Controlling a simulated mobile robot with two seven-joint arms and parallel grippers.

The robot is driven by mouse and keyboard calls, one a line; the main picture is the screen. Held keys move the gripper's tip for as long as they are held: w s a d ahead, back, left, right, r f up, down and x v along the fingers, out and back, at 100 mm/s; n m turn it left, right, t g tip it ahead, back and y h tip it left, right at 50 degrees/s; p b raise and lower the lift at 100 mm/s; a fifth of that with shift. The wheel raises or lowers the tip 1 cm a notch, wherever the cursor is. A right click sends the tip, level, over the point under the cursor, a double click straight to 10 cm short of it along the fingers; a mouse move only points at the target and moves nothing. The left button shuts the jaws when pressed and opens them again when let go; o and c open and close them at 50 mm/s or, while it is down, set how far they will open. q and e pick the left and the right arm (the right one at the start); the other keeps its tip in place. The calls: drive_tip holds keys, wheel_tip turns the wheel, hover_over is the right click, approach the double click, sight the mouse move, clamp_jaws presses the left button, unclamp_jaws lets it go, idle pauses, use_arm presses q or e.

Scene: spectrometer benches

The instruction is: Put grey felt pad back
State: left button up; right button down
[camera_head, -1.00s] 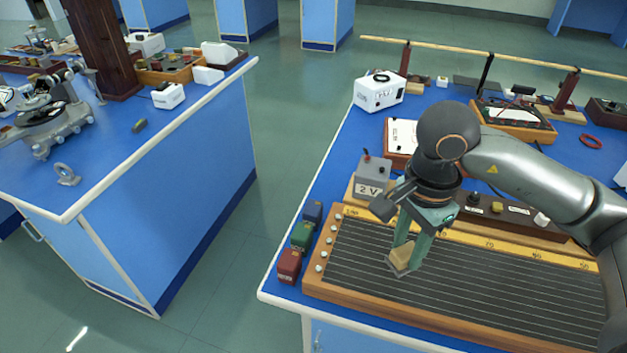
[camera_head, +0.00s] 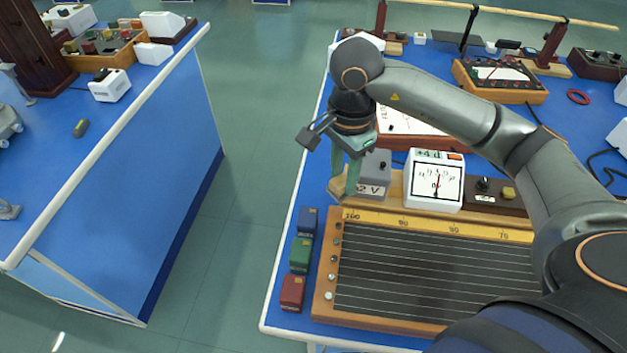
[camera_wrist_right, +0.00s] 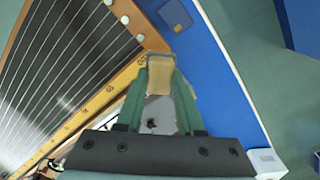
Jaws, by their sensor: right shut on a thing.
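My right gripper (camera_head: 347,176) is shut on a small tan block with a grey underside, the felt pad (camera_head: 339,191). It is at the left end of the grey 2 V box (camera_head: 376,172), beyond the far left corner of the lined board (camera_head: 420,270). In the right wrist view the pad's tan side (camera_wrist_right: 160,74) shows between the fingertips, and its grey face is mostly hidden. I cannot tell how high the pad is above the bench. My left gripper is not in view.
Blue (camera_head: 307,220), green (camera_head: 300,255) and red (camera_head: 292,292) small blocks line the bench's left edge beside the board. A white meter (camera_head: 434,180) stands right of the 2 V box. A floor gap separates the left bench (camera_head: 150,190).

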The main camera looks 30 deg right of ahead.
drive_tip(key=w+f, duration=0.2)
drive_tip(key=w+a+f, duration=0.1)
drive_tip(key=w+f, duration=0.1)
drive_tip(key=w, duration=0.1)
drive_tip(key=w+f, duration=0.2)
drive_tip(key=f, duration=0.1)
drive_tip(key=shift+w+a, duration=0.2)
drive_tip(key=shift+w, duration=0.2)
drive_tip(key=shift+w+f, duration=0.1)
drive_tip(key=shift+w, duration=0.05)
drive_tip(key=shift+w+f+p, duration=0.1)
drive_tip(key=shift+f+p, duration=0.35)
drive_tip(key=shift+f, duration=1.2)
drive_tip(key=shift+f, duration=0.2)
drive_tip(key=c, duration=0.5)
unclamp_jaws()
drive_tip(key=shift+c, duration=0.2)
drive_tip(key=shift+r, duration=0.15)
